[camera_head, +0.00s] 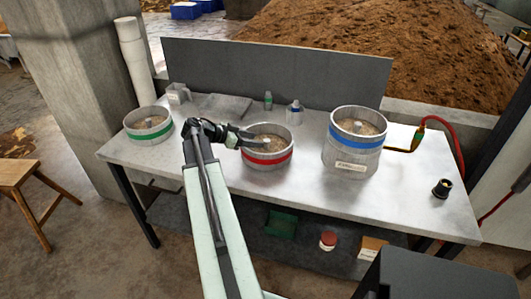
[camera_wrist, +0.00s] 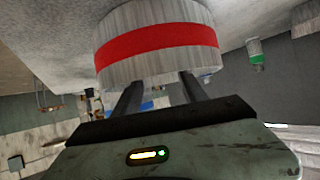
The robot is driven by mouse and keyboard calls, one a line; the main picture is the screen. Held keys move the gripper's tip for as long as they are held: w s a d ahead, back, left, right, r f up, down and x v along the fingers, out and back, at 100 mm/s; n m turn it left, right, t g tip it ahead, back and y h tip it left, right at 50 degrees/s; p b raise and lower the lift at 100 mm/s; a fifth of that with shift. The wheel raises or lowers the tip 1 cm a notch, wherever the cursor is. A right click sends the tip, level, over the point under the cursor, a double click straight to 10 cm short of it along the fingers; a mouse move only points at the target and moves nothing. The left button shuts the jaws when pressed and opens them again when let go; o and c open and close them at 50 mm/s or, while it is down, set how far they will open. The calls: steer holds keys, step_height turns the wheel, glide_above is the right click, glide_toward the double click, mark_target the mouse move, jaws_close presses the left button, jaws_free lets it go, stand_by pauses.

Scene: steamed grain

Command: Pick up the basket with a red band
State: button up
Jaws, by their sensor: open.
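The basket with a red band (camera_head: 267,160) is a round metal container filled with brown grain, standing upright in the middle of the table. It also shows large in the wrist view (camera_wrist: 158,45), upside down in that picture. My gripper (camera_head: 262,142) reaches in from the left at the basket's rim. In the wrist view my gripper's two fingers (camera_wrist: 158,90) are apart and point at the basket, their tips at its rim edge. Whether they touch the wall I cannot tell. Nothing is held.
A green-banded basket (camera_head: 149,125) stands left and a blue-banded one (camera_head: 352,158) right on the metal table (camera_head: 300,195). A small green bottle (camera_head: 268,100) and a clear jar (camera_head: 294,112) stand behind. A grey panel (camera_head: 270,70) backs the table. A dark cup (camera_head: 441,188) is far right.

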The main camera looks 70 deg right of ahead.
mark_target(262, 153)
steer(key=b+x, duration=0.1)
steer(key=x, duration=0.3)
steer(key=shift+s+d+f+b, duration=0.2)
steer(key=shift+s+b, duration=0.05)
steer(key=shift+b, duration=0.15)
steer(key=shift+r, duration=0.1)
jaws_close()
stand_by(0.8)
